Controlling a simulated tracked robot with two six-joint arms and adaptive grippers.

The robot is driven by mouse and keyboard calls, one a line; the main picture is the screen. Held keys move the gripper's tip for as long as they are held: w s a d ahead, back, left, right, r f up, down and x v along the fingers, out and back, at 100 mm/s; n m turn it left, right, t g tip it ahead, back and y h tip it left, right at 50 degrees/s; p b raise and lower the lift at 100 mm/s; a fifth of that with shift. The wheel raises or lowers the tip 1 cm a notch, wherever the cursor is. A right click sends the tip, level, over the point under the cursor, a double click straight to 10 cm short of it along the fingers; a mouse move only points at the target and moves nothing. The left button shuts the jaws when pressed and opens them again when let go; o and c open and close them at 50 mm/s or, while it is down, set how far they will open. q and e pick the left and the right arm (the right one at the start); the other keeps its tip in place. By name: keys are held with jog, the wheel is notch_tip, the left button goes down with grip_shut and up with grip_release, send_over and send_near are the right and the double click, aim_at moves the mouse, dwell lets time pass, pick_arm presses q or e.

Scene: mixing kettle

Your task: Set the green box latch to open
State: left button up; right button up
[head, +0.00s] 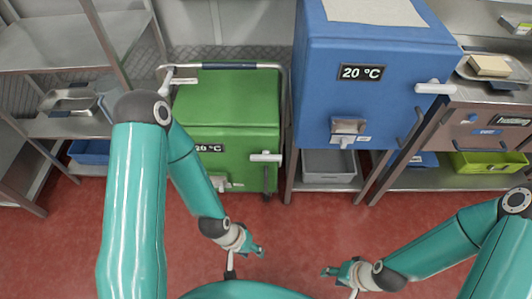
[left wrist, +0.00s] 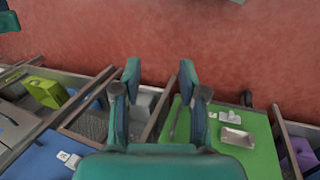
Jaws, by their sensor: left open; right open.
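The green box (head: 230,105) stands left of the blue box. A white lever (head: 266,157) lies roughly horizontal at its front right edge, above a dark bar handle (head: 267,178); I take this lever for the latch. Another small white fitting (head: 221,184) sits low on the front. My left gripper (head: 257,250) is open and empty, over the floor in front of the green box and apart from it. In the left wrist view its open fingers (left wrist: 160,72) partly cover the green box (left wrist: 258,132). My right gripper (head: 328,272) is open and empty, over the floor further right.
The blue box (head: 385,60) stands on a metal frame close beside the green box. A grey bin (head: 330,165) sits under it. Metal shelves (head: 55,45) stand at left, and a bench with a lime crate (head: 488,162) at right. The red floor (head: 290,215) in front is clear.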

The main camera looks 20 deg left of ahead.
pick_arm(q)
jog(key=shift+o, duration=0.5)
jog(key=shift+f, duration=0.1)
pick_arm(e)
jog(key=shift+o, duration=0.2)
jog(key=shift+f, duration=0.1)
pick_arm(q)
jog(key=m+t+y+b, duration=0.9)
jog(key=m+t+b, duration=0.8)
jog(key=b, duration=1.5)
send_near(266, 161)
jog(key=x, duration=0.4)
jog(key=p+x, duration=0.1)
jog(key=x, duration=0.3)
jog(key=shift+w+r, duration=0.15)
jog(key=shift+r, duration=0.1)
jog(key=shift+w, duration=0.1)
pick_arm(e)
notch_tip(266, 161, down, 30)
jog(key=shift+f, duration=0.25)
